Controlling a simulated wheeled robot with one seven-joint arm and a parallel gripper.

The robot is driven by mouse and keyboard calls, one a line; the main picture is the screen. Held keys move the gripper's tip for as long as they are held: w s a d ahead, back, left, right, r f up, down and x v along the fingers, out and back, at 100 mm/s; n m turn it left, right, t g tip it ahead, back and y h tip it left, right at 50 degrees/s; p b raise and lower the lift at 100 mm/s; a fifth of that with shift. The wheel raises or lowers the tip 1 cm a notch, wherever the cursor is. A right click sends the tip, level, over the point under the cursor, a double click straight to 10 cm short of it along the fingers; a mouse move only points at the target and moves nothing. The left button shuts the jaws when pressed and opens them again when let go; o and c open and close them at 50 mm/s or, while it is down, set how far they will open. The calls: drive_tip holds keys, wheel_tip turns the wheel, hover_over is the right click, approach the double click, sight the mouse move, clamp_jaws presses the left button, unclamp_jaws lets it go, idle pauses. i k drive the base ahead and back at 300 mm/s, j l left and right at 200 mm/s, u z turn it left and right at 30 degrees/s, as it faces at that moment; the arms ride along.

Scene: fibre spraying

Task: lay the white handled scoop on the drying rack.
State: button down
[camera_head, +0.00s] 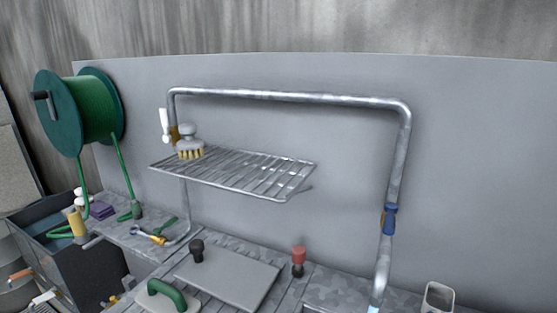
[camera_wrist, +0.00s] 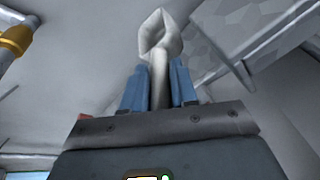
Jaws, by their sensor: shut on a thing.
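The white handled scoop (camera_wrist: 160,38) shows in the wrist view, its bowl pointing away from my gripper. My gripper (camera_wrist: 158,75) is shut on its handle, with one blue finger on each side. The part of the handle between the fingers is partly hidden. The drying rack (camera_head: 243,177) is a metal wire shelf in front of the grey back panel in the head view. I cannot make out my gripper or the scoop in the head view.
A grey brush (camera_head: 188,142) with yellow bristles stands on the rack's left end; most of the rack is bare. A bent metal pipe (camera_head: 290,97) frames the rack. A green hose reel (camera_head: 95,108) hangs at left. Black (camera_head: 197,250) and red (camera_head: 298,257) knobs stand below.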

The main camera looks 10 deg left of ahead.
sight(209, 172)
drive_tip(key=j+z, duration=0.3)
drive_tip(key=j, duration=0.3)
drive_tip(key=j+z, duration=0.3)
drive_tip(key=j, duration=0.35)
drive_tip(key=j+z, duration=0.3)
drive_tip(key=j, duration=0.35)
drive_tip(key=k+j+z, duration=0.15)
drive_tip(key=j+z, duration=0.15)
drive_tip(key=j, duration=0.3)
drive_tip(key=i+l+u, duration=0.25)
drive_tip(key=k, duration=0.1)
